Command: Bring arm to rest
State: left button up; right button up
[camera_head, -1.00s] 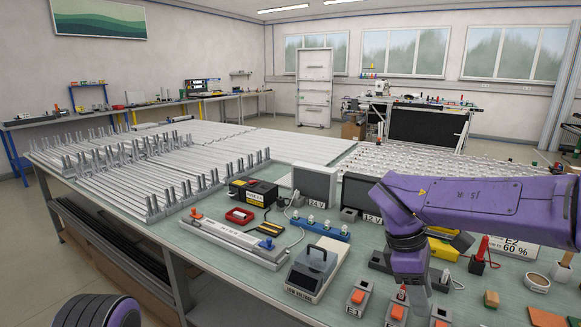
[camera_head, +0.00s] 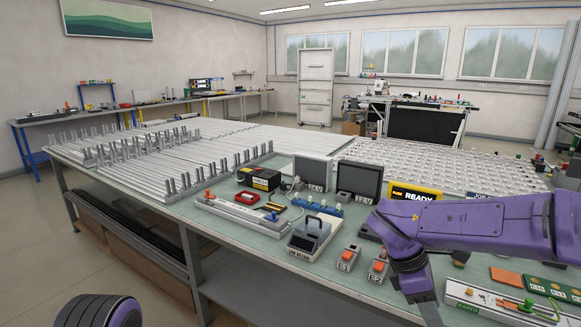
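My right arm (camera_head: 470,224) is purple and reaches in from the right edge over the near right part of the workbench. It bends down at a purple wrist. A grey end piece, my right gripper (camera_head: 426,296), points down over the bench's near edge. Its fingertips cannot be made out, and nothing is clearly seen held. At the bottom left, a rounded black and purple part of my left arm (camera_head: 100,312) shows. The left gripper is out of view.
The bench (camera_head: 265,245) holds rows of metal profiles (camera_head: 150,170), two small screens (camera_head: 312,172), a yellow READY sign (camera_head: 414,194), a grey device (camera_head: 309,236) and orange-topped switches (camera_head: 347,257). A green board (camera_head: 552,288) lies near the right arm. Floor (camera_head: 60,250) is open at left.

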jog(key=s+d+f+n+t+h, duration=0.25)
jog(key=d+f+n, duration=0.25)
jog(key=f+n, duration=0.75)
jog(key=s+d+f+n+t+h, duration=0.2)
jog(key=d+f+n+t+h, duration=0.15)
jog(key=f+n, duration=0.9)
jog(key=s+a+f+n+y, duration=0.2)
jog(key=s+f+n+y, duration=0.2)
jog(key=s+n, duration=0.6)
jog(key=s+a+f+n+y, duration=0.2)
jog(key=s+f+n+y, duration=0.2)
jog(key=s+f+n, duration=0.3)
jog(key=s+n, duration=0.4)
jog(key=n, duration=0.5)
jog(key=shift+s+a+f, duration=0.15)
jog(key=shift+s+a, duration=0.05)
jog(key=shift+a, duration=0.15)
